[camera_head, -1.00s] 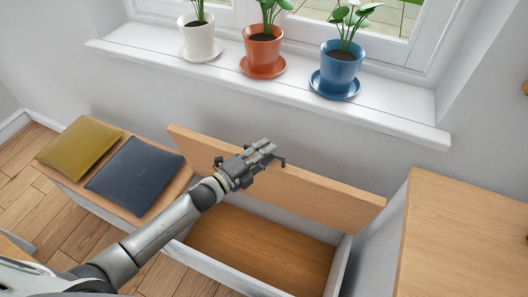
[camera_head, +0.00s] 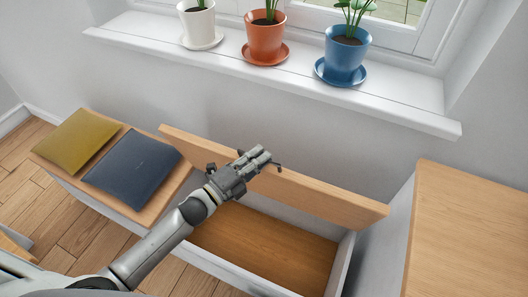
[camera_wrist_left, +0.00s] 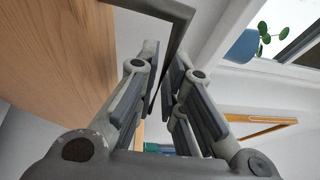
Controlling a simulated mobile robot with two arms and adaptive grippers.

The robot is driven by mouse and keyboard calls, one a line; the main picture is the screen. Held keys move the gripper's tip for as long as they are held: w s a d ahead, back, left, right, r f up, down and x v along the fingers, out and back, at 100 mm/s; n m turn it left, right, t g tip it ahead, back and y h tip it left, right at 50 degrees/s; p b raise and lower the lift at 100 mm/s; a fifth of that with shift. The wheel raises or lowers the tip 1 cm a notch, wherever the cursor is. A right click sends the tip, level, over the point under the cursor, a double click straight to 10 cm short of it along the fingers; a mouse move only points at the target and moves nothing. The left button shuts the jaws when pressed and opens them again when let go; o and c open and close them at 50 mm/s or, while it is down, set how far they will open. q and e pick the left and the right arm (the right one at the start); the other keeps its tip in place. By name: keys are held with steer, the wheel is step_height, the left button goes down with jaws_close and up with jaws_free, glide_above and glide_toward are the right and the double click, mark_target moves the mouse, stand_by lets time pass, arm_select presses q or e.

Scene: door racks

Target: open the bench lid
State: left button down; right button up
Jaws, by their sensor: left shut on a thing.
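The wooden bench lid (camera_head: 330,197) stands raised along the back of the bench, steeply tilted in front of the wall. The bench box (camera_head: 265,250) below it is open and its wooden floor shows empty. My left gripper (camera_head: 260,159) is at the lid's upper part, left of its middle. In the left wrist view the fingers (camera_wrist_left: 163,78) close on a dark bar handle (camera_wrist_left: 178,32) beside the lid's wood (camera_wrist_left: 50,50). The fingers hide part of the handle. My right gripper is not in view.
A yellow cushion (camera_head: 77,140) and a dark blue cushion (camera_head: 133,170) lie on the bench's left part. Potted plants stand on the white windowsill (camera_head: 280,83) above the lid. A wooden-topped cabinet (camera_head: 470,230) stands close on the right.

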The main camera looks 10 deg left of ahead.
arm_select(q)
steer(key=shift+s+a+f+b, duration=0.1)
steer(key=shift+s+f+b, duration=0.1)
steer(key=shift+s, duration=0.3)
steer(key=shift+s+a+f+b, duration=0.1)
steer(key=shift+s+f+b, duration=0.1)
steer(key=shift+s, duration=0.3)
steer(key=c, duration=1.5)
jaws_free()
steer(key=v, duration=1.2)
steer(key=shift+f, duration=0.2)
